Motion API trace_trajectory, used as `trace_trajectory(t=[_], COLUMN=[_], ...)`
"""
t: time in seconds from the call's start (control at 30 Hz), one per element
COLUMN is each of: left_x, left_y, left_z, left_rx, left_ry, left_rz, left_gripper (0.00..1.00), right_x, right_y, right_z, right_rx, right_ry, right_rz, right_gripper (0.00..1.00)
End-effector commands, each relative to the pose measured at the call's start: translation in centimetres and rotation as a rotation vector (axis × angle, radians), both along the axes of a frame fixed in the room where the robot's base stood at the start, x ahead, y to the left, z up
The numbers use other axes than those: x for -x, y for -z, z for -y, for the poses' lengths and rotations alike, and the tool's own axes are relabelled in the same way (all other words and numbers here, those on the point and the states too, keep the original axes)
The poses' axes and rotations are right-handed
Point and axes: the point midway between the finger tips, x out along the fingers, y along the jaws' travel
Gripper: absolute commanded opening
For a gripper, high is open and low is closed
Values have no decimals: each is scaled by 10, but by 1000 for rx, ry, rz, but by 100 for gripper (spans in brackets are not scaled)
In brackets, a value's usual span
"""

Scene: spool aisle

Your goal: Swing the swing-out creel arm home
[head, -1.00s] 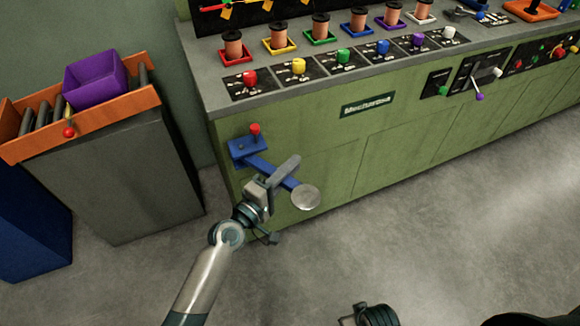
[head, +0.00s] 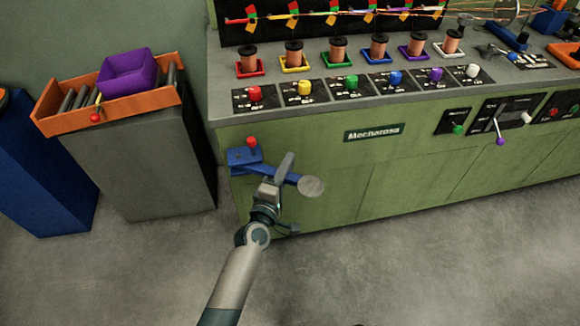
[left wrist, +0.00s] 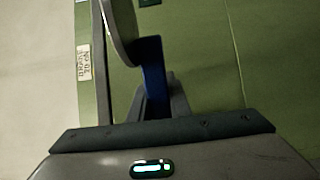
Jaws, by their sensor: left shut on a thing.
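The blue swing-out creel arm (head: 260,170) sticks out from a blue bracket (head: 238,159) low on the left end of the green cabinet's front. A grey round disc (head: 311,186) is at its free end. The arm slants outward to the right from the cabinet face. My left gripper (head: 283,172) is shut on the arm between bracket and disc. In the left wrist view, the blue arm (left wrist: 153,78) stands between the fingers, with the disc (left wrist: 122,28) beyond. The fingers partly hide the arm. My right gripper is not in view.
A red knob (head: 252,143) tops the bracket. The green cabinet (head: 400,170) carries copper spools (head: 337,49) and coloured knobs. At left stand a grey cabinet (head: 165,170) with an orange tray (head: 60,127) and purple bin (head: 128,72). The floor (head: 420,270) in front is clear.

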Motion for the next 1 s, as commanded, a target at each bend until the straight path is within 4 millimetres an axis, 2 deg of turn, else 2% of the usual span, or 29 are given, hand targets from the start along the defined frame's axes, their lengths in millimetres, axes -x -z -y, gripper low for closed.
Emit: trace_trajectory(t=[0.5, 0.53, 0.6, 1.0], left_x=[-4, -4, -4, -1], left_y=[1, 1, 1, 0], left_z=[-1, -1, -1, -2], left_rx=[0, 0, 0, 0], left_ry=[-22, -22, -21, -22], left_rz=[-1, -1, -1, 0], left_gripper=[0, 24, 36, 36], right_x=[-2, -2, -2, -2], right_y=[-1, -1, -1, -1], right_z=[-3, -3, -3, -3], right_rx=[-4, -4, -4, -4], right_ry=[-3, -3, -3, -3], right_rz=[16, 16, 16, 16], right_gripper=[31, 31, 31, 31])
